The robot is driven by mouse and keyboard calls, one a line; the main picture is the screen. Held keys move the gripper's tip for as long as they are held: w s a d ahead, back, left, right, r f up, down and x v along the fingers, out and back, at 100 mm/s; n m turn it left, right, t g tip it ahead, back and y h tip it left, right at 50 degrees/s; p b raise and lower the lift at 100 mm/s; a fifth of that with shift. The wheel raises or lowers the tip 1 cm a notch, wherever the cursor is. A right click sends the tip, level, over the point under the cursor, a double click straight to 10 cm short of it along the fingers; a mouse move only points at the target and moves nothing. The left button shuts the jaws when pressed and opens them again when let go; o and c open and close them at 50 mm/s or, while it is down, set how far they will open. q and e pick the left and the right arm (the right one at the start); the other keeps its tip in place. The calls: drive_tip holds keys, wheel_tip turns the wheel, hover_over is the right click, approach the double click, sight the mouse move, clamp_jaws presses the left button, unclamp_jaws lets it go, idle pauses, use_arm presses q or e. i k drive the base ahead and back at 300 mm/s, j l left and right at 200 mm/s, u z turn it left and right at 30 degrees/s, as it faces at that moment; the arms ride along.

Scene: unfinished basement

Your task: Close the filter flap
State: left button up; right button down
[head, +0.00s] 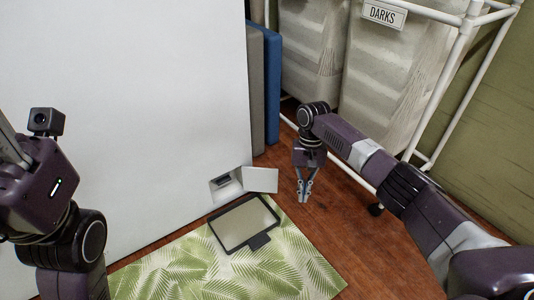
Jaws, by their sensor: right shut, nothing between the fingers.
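The filter flap (261,179) is a small pale panel low on the front of a large white appliance (130,90). It stands open, swung out to the right of a small recessed opening (225,184). My right gripper (303,198) points down just to the right of the flap, apart from it. Its fingers are shut and empty. My left arm is at the left edge, and its fingertips are outside the picture.
A dark-framed flat tray (244,224) with a tab lies on a green leaf-patterned mat (190,265) before the opening. A white-framed laundry sorter (400,70) marked DARKS stands behind my right arm. Blue and grey panels (271,90) stand beside the appliance. Wooden floor (335,220) is bare at right.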

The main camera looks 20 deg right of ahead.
sight(259, 179)
drive_tip(key=i, duration=0.95)
